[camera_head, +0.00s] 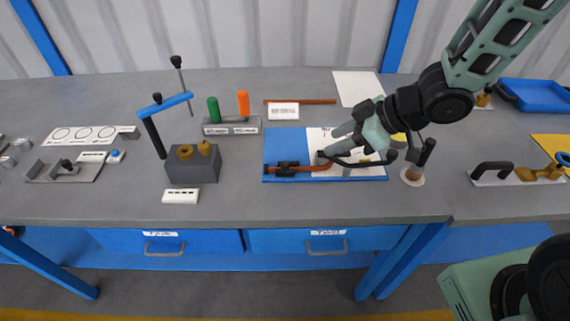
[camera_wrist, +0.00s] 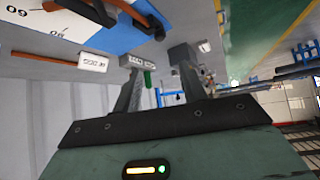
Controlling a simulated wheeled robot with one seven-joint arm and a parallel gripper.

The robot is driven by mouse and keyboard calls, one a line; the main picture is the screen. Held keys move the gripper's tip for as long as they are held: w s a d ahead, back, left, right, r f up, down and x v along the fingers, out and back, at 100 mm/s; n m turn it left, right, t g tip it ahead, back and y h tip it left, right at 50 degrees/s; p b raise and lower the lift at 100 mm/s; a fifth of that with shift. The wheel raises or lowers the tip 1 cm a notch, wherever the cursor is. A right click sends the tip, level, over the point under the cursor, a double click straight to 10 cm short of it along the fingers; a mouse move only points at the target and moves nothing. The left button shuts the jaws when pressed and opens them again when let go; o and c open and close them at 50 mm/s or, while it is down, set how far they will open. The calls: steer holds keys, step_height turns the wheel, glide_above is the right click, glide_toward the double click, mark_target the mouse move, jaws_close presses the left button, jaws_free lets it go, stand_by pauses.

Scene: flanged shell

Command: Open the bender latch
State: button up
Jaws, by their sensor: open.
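The bender lies on a blue board (camera_head: 281,145) with a white printed sheet, near the middle of the bench. A copper tube (camera_head: 305,168) runs through its black clamp block (camera_head: 287,169), and a dark curved handle (camera_head: 365,163) reaches right. My gripper (camera_head: 330,148) is above the board, pointing left and down, close to the bender's middle. In the wrist view my gripper (camera_wrist: 160,58) has its two grey fingers apart with nothing between them. The bender's dark part (camera_wrist: 95,10) and the copper tube (camera_wrist: 130,12) show at the top left there. I cannot make out the latch.
Behind are a holder with green and orange handles (camera_head: 231,126), a white label (camera_head: 283,111) and a loose copper tube (camera_head: 300,101). A wooden-based post (camera_head: 412,176) stands right.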

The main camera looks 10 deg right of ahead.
mark_target(285, 163)
steer(key=b+x, duration=0.1)
steer(key=x, duration=1.6)
